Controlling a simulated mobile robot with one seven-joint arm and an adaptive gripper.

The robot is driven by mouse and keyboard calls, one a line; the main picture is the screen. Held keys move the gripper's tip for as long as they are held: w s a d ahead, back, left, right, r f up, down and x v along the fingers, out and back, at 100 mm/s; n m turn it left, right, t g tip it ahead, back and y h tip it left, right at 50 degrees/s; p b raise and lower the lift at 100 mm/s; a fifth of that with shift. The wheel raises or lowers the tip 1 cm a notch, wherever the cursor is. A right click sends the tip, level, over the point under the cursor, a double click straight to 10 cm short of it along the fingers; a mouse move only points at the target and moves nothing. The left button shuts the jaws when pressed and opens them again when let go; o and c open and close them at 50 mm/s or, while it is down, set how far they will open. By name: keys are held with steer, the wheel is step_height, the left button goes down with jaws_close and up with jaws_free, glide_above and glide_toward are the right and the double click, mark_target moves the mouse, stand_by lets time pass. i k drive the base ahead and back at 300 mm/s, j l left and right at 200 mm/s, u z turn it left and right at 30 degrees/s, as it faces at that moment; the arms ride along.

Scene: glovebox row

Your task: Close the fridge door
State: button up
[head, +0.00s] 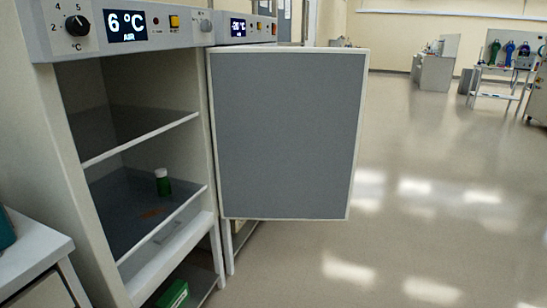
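The fridge (159,238) stands at the left of the head view, and its display reads 6 °C. Its door (285,135) is wide open, swung out to the right on the fridge's right side. The door's grey inner panel with a pale rim faces me. The door's handle and outer face are hidden. Inside the fridge are shelves, and a small green bottle with a white cap (163,183) stands upright on the middle one. My gripper is not in view.
A second unit (246,29) with its own display stands behind the door. A white-topped cabinet (28,250) is at the lower left. Open floor (430,190) extends right, with benches (436,65) far off.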

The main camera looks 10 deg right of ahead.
mark_target(286, 121)
steer(key=l+z, duration=0.1)
steer(key=z, duration=1.25)
steer(key=i+l+z, duration=0.15)
steer(key=i, duration=0.75)
steer(key=i+z, duration=0.2)
steer(key=i, duration=0.7)
steer(key=i+j+z, duration=0.15)
steer(key=i, duration=0.8)
steer(key=i+u, duration=0.3)
steer(key=i, duration=0.35)
steer(key=i+l+u, duration=0.15)
steer(key=i+u, duration=0.15)
steer(key=i, duration=0.35)
steer(key=i+j+u, duration=0.1)
steer(key=i+u, duration=0.35)
steer(key=i, duration=0.15)
steer(key=i+l+u, duration=0.15)
steer(key=i+u, duration=0.25)
steer(key=i, duration=0.2)
steer(key=i+u, duration=0.2)
steer(key=u, duration=2.8)
steer(key=k+l+u, duration=0.1)
steer(key=u, duration=0.15)
